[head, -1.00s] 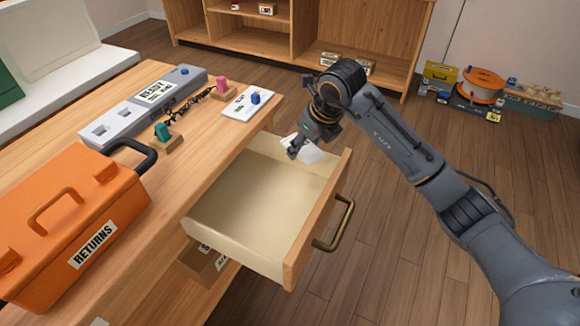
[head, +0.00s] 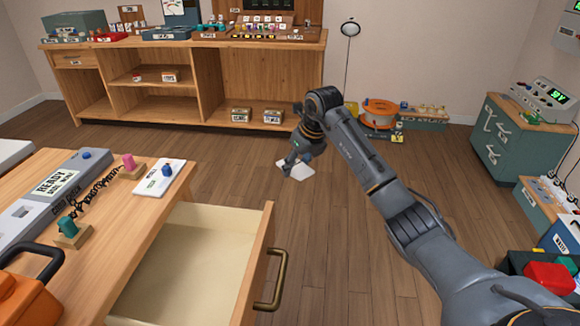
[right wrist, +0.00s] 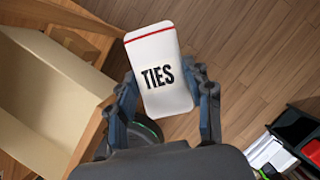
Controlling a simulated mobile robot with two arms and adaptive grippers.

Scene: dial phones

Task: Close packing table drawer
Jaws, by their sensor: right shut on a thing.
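The packing table (head: 110,205) stands at the left, and its drawer (head: 190,262) is pulled out and looks empty inside. The drawer has a brass handle (head: 277,283) on its front. My right gripper (head: 288,170) is shut on a white packet, which shows at the fingers in the head view (head: 298,172). In the right wrist view the packet (right wrist: 160,72) is between both fingers, has a red stripe and reads TIES. The gripper is beyond the drawer, apart from it, with floor behind. My left gripper is not in view.
On the tabletop are a grey READY unit (head: 55,185), a white card with a blue piece (head: 160,178) and part of an orange case (head: 25,300). A wooden shelf unit (head: 190,85) stands at the back. Floor right of the drawer is open. A green cabinet (head: 510,145) stands far right.

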